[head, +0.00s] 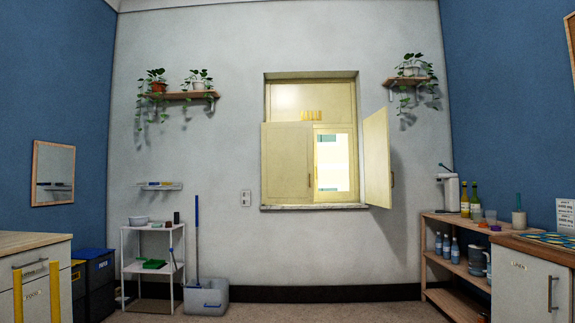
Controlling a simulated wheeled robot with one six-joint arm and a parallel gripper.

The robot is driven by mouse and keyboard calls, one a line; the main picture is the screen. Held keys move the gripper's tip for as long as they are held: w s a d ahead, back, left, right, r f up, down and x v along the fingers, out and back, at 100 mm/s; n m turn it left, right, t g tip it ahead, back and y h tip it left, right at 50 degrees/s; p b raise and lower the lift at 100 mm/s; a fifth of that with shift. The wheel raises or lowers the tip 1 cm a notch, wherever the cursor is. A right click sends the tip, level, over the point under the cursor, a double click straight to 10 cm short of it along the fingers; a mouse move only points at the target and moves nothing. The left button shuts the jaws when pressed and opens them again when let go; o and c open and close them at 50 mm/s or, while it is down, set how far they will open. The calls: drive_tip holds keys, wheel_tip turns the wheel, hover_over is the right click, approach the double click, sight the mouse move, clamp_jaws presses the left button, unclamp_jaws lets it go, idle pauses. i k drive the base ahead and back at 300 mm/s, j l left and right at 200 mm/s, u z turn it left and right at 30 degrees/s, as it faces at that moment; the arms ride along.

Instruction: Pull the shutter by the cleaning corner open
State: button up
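The window in the far wall has two cream shutters. The left shutter (287,163), on the side of the mop and bucket, stands shut over the left half of the opening, with a small handle (309,193) near its lower right edge. The right shutter (376,160) stands open, swung out into the room, with a handle near its free edge. Bright light shows through the uncovered right half (332,165). My gripper is not in this view.
A white rack (152,229), a mop (197,240) and a grey bucket (206,297) stand left below the window. Black bins (95,275) and a counter (35,242) are further left. A wooden shelf (458,268) and cabinet (525,285) stand right. The floor below the window looks clear.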

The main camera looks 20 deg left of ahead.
sight(288, 156)
drive_tip(key=i+z, duration=0.2)
drive_tip(key=i, duration=0.45)
drive_tip(key=i+l+z, duration=0.15)
drive_tip(key=i, duration=1.8)
drive_tip(key=i+j+u, duration=0.1)
drive_tip(key=i+u, duration=0.2)
drive_tip(key=i, duration=0.3)
drive_tip(key=i+u, duration=0.3)
drive_tip(key=i, duration=0.25)
drive_tip(key=i+l+u, duration=0.25)
drive_tip(key=i, duration=0.3)
